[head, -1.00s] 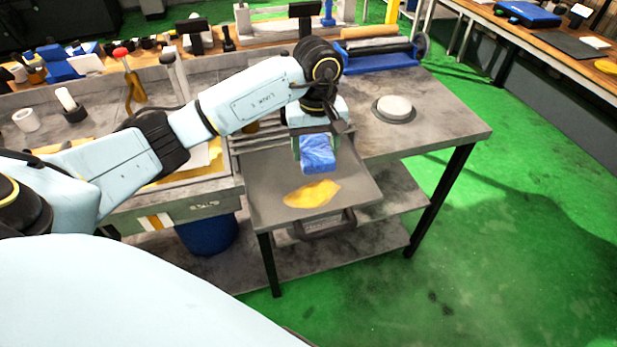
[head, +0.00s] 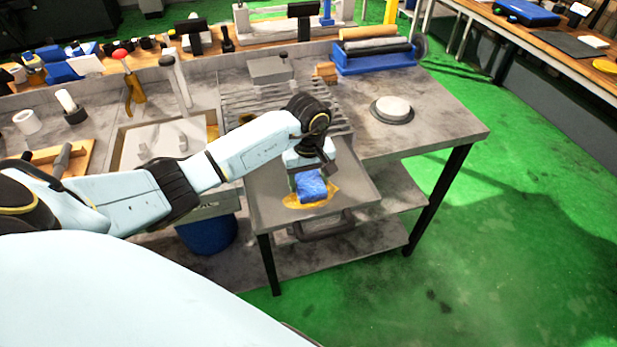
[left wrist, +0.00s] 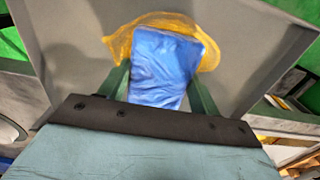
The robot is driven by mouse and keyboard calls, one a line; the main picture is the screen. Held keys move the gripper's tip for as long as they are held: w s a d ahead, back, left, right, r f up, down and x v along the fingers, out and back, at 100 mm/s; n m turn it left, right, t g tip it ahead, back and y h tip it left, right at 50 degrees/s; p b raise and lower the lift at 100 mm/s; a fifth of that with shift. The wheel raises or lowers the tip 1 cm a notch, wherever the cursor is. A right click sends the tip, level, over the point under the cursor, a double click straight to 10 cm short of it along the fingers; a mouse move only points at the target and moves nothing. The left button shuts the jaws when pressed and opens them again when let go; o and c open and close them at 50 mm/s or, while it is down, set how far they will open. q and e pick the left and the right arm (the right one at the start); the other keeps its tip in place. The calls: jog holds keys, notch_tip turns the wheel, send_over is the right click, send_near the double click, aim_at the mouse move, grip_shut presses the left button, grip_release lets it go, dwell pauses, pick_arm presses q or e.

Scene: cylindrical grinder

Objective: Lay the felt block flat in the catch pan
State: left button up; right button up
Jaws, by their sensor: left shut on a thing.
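The felt block looks like a blue block (head: 311,187), and it also fills the middle of the left wrist view (left wrist: 163,68). My left gripper (head: 309,180) is shut on it, with a green finger on each side in the left wrist view (left wrist: 160,88). The catch pan (head: 262,212) is a grey tray below the gripper. A yellow patch (head: 328,192) lies on the pan floor, and the block is over it and partly covers it. I cannot tell whether the block touches the pan. My right gripper is not in view.
A slatted grate (head: 240,98) lies behind the pan. A round white disc on a dark base (head: 393,108) sits on the bench at right. A blue tray with rolls (head: 375,56) stands at the back. The bench surface around the disc is mostly clear.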

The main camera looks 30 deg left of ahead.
aim_at(308, 180)
pick_arm(q)
jog(key=o, duration=0.5)
jog(key=shift+f, duration=0.2)
jog(key=o, duration=0.5)
jog(key=shift+r, duration=0.1)
notch_tip(308, 180, up, 12)
jog(key=shift+r+b, duration=0.15)
jog(key=shift+b, duration=0.35)
